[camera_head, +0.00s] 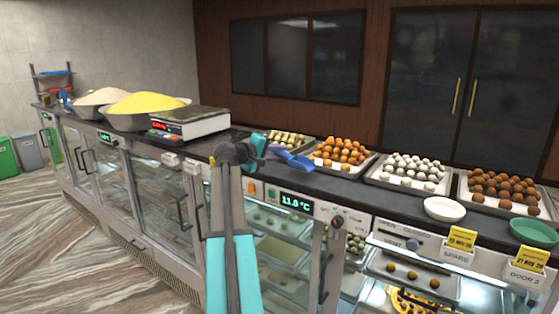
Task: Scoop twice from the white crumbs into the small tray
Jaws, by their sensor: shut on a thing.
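My gripper (262,147) is above the counter near its middle, shut on a blue scoop (292,159). The scoop points right, beside the tray of orange sweets, and its bowl looks empty, though it is small in view. A pale off-white heap, likely the white crumbs (101,96), fills a wide metal bowl at the far left of the counter. A heap of yellow crumbs (148,102) stands in a metal bowl just right of it. I cannot tell which tray is the small tray; a tray of pale sweets (287,140) lies behind my gripper.
A weighing scale (190,122) stands between the yellow heap and my gripper. Trays of orange (341,152), white (410,168) and brown sweets (502,190) line the right. A white bowl (444,209) and a green bowl (534,232) stand near the front edge. Glass cases lie below.

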